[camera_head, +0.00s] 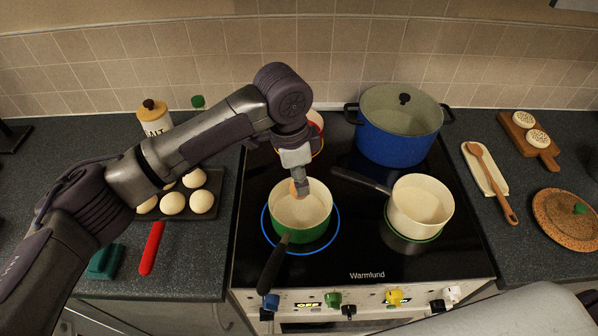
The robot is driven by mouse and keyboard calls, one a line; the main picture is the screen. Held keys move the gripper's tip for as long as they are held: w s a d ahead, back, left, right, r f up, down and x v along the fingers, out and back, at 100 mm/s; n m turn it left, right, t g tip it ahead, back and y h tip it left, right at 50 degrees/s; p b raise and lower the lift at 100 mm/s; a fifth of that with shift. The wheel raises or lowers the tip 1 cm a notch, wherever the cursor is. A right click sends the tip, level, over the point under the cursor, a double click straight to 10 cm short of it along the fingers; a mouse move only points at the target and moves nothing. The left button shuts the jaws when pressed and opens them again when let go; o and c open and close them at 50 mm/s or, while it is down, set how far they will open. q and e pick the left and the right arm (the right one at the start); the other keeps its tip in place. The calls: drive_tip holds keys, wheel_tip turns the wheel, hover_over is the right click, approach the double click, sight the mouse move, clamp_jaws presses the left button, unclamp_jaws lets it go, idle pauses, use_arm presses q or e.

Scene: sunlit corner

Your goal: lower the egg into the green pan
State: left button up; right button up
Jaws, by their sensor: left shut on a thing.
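The green pan (289,236) stands on the front left zone of the black hob, with a cream inside and its dark handle pointing to the front left. My left gripper (297,188) is over the pan's far part, pointing down. It is shut on a brownish egg (293,189), mostly hidden by the fingers. The egg appears at or just above the pan's opening; its exact height is hard to tell. My right gripper is out of view.
A cream pan (421,204) with a dark handle stands to the right. A blue pot (399,140) is behind it. Pale round items sit on a dark tray (214,190) at left, near a red-handled utensil (151,248). A wooden spoon (492,184) lies at right.

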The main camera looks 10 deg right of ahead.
sight(292, 184)
use_arm(q)
drive_tip(key=shift+f+b, duration=0.6)
drive_tip(key=shift+f, duration=1.55)
drive_tip(key=shift+f+b, duration=0.8)
drive_tip(key=shift+f, duration=1.65)
idle(0.3)
drive_tip(key=o, duration=0.8)
drive_tip(key=shift+r, duration=0.15)
drive_tip(key=r, duration=0.4)
drive_tip(key=a+r, duration=0.1)
drive_tip(key=r, duration=0.6)
drive_tip(key=shift+a+r, duration=0.2)
drive_tip(key=shift+r, duration=0.1)
